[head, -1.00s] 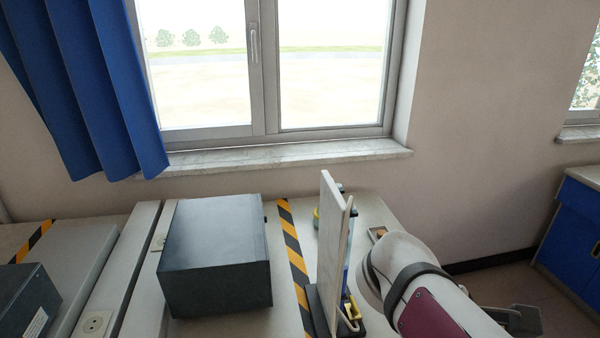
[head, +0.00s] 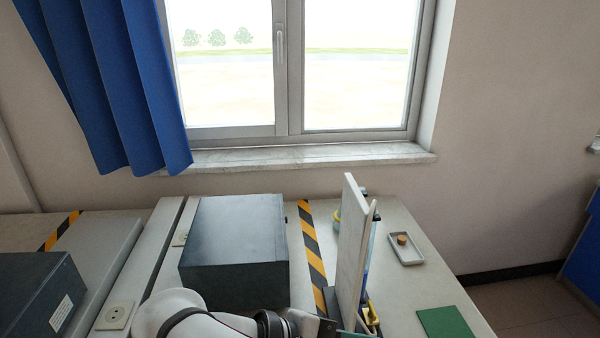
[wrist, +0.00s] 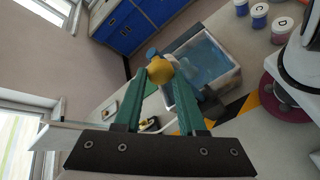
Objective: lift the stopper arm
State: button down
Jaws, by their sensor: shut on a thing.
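In the wrist view, my gripper (wrist: 160,80) has its two green fingers converging on a rounded yellow knob (wrist: 159,70), and it is shut on it. I cannot tell whether this knob is the end of the stopper arm. A small blue piece (wrist: 152,53) shows just beyond it. A pale-walled tank with blue liquid (wrist: 207,62) lies right behind the fingertips. In the head view, only part of my gripper shows at the bottom edge, and an upright pale board (head: 351,250) hides much of the blue and yellow apparatus (head: 372,310) behind it.
A dark box (head: 235,245) stands left of the yellow-black striped tape (head: 312,250). A small tray (head: 406,249) with an orange-brown piece and a green mat (head: 446,322) lie right of the board. In the wrist view, several lidded pots (wrist: 259,14) stand at upper right.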

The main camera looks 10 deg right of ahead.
jog(key=shift+s+a+f, duration=0.2)
jog(key=shift+a+f, duration=0.05)
jog(key=shift+a, duration=0.2)
jog(key=shift+s+a+f, duration=0.2)
jog(key=shift+a+f, duration=0.05)
jog(key=shift+a, duration=0.2)
jog(key=c, duration=0.5)
grip_release()
jog(key=shift+w, duration=0.1)
jog(key=shift+a+r, duration=0.1)
jog(key=v, duration=0.7)
jog(key=shift+a, duration=0.15)
